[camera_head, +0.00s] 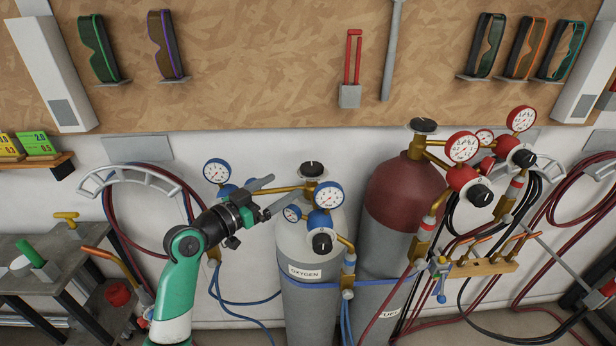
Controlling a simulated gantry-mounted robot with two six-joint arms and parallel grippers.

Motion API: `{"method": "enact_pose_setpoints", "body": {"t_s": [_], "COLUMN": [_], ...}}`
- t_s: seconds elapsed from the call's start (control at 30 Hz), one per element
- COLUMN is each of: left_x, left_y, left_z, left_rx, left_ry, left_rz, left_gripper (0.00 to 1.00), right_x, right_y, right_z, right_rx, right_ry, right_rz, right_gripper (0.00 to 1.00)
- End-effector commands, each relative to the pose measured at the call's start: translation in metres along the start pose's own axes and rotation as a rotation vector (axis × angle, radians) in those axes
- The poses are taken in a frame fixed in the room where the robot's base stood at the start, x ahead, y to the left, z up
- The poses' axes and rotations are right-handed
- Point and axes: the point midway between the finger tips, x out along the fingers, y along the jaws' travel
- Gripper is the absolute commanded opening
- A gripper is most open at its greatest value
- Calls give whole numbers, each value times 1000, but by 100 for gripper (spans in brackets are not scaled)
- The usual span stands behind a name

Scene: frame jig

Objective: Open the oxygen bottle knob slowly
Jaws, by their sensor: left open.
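The oxygen bottle (309,299) is a grey cylinder with an OXYGEN label, standing upright at the centre. Its black top knob (312,169) sits on a brass valve. A blue-trimmed regulator with gauges (328,195) and a second black knob (322,243) is fitted to it. My left gripper (284,189) comes in from the lower left on a green and white arm. Its two fingers are open, with nothing seen between them. They appear left of the top knob and slightly lower in the picture, overlapping the brass pipe. I cannot tell whether they touch it. My right gripper is not in view.
A red-topped fuel bottle (403,195) with red gauges stands close on the right. Blue hoses hang below the oxygen regulator, and red hoses loop on wall hooks. A torch rack (483,267) stands right. A grey cart (50,285) is at the left.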

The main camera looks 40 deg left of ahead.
Motion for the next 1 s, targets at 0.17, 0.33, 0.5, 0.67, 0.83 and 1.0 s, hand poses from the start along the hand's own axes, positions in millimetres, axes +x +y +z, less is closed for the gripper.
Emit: {"method": "enact_pose_setpoints", "body": {"t_s": [0.17,0.33,0.5,0.67,0.83,1.0], "left_x": [33,70,94,104,105,105], "left_y": [1,1,1,1,1,1], "left_z": [4,2,2,0,0,0], "left_rx": [-1,-1,-1,0,0,0], "left_ry": [0,-1,1,1,0,1], "left_rz": [2,2,1,0,0,0], "left_gripper": [100,100,100,100,100,89], "right_x": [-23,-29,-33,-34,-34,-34], "right_y": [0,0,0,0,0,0], "right_z": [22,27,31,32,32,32], "right_rx": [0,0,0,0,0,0], "right_ry": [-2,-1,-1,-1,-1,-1], "right_rz": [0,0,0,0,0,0], "right_gripper": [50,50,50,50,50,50]}}
